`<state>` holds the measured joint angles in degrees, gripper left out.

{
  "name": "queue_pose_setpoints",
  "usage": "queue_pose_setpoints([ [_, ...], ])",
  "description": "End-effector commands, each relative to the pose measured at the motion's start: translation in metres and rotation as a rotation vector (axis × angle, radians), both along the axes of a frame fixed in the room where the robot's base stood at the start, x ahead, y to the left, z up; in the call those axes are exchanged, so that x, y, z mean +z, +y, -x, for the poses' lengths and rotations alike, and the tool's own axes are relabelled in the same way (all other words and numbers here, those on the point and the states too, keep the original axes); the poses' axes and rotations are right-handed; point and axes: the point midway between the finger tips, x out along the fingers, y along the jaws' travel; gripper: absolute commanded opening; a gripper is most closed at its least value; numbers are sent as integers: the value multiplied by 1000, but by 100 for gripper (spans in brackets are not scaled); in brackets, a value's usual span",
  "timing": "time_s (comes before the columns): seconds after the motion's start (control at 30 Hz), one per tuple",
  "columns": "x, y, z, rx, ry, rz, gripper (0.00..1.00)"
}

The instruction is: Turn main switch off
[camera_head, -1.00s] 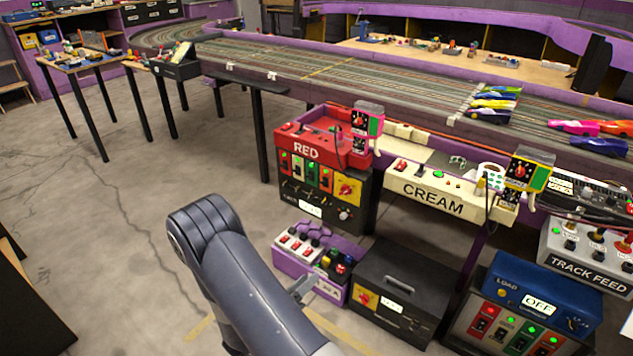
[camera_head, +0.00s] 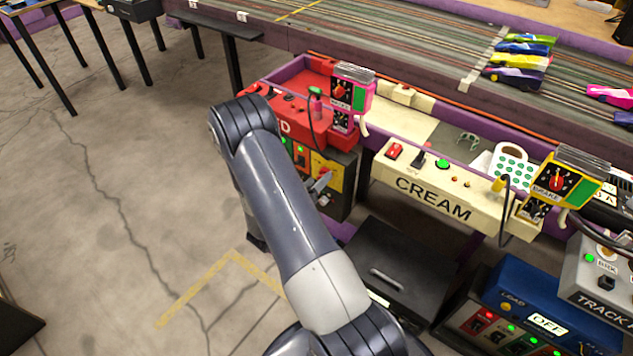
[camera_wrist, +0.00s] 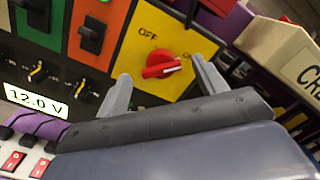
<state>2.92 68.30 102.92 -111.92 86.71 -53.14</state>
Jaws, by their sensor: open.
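The main switch is a red rotary knob (camera_wrist: 158,68) on a yellow plate (camera_wrist: 146,32) lettered OFF at upper left and ON at right. Its bar lies nearly level, with its right end toward ON. In the head view the yellow plate (camera_head: 336,172) shows on the front of the red-topped control box (camera_head: 285,112), partly hidden by my arm. My gripper (camera_wrist: 161,71) is open and empty in the wrist view, one finger to the left of the knob and one to the right. I cannot tell whether either touches it. My gripper (camera_head: 320,186) also shows in the head view.
Right of the red-topped box is the CREAM panel (camera_head: 433,201). A black box with a handle (camera_head: 385,275) stands below, with a blue-topped unit (camera_head: 540,295) to its right. Red rocker switches (camera_wrist: 14,161) lie at lower left in the wrist view. Open floor (camera_head: 120,190) is at left.

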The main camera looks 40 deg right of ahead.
Motion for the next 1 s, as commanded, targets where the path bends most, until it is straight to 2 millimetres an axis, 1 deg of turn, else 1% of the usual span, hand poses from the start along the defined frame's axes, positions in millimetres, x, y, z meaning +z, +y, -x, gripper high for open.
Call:
queue_pose_setpoints([
  [0.13, 0, -7, -2, -1, -1, -1, 67],
  [0.4, 0, -7, -2, 0, 0, 0, 67],
  [0.9, 0, -7, -2, 0, 0, 0, 26],
  [0.97, 0, -7, -2, 0, 0, 0, 23],
  [1.0, 0, -7, -2, 0, 1, 0, 23],
])
